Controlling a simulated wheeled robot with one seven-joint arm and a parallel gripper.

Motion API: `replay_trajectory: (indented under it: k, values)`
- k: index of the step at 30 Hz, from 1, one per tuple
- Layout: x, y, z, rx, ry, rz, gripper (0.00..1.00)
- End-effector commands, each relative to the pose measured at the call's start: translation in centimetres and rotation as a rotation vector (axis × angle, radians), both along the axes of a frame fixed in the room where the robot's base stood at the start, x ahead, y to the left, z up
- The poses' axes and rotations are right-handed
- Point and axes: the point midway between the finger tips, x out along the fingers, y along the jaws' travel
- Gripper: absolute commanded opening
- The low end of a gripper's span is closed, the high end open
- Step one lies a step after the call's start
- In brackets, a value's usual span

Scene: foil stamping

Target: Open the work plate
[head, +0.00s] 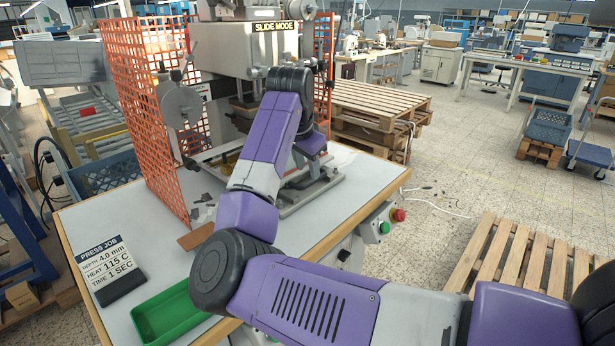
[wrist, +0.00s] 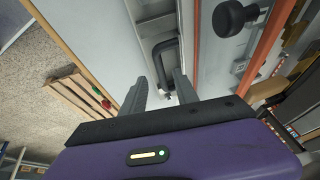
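The foil stamping press (head: 248,48) stands on the white table, with a sign reading "SLIDE MODE". Its grey work plate (head: 316,190) shows low at the front of the press, partly hidden by my arm. In the wrist view, a dark arched handle (wrist: 168,62) on a pale metal part lies just beyond my fingertips. My gripper (wrist: 162,80) has its two grey fingers apart, with the handle in line with the gap. I cannot tell whether they touch it.
An orange mesh guard (head: 140,110) stands left of the press. A job card (head: 105,262) and a green tray (head: 168,315) lie on the front left of the table. Green and red buttons (head: 391,220) are on the right edge. Wooden pallets (head: 378,108) stand behind.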

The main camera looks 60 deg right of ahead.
Motion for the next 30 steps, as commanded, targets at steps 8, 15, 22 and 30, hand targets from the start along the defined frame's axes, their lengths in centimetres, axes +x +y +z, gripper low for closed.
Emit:
replay_trajectory:
  k: [8,15,22,30]
  values:
    - [0.3,-1.6,-3.5,0.0,0.002,0.001,0.36]
    - [0.4,-2.0,-4.4,-0.002,-0.001,0.001,0.36]
    - [0.4,-2.0,-4.4,-0.002,-0.001,0.001,0.26]
    - [0.4,-2.0,-4.4,-0.002,-0.001,0.001,0.0]
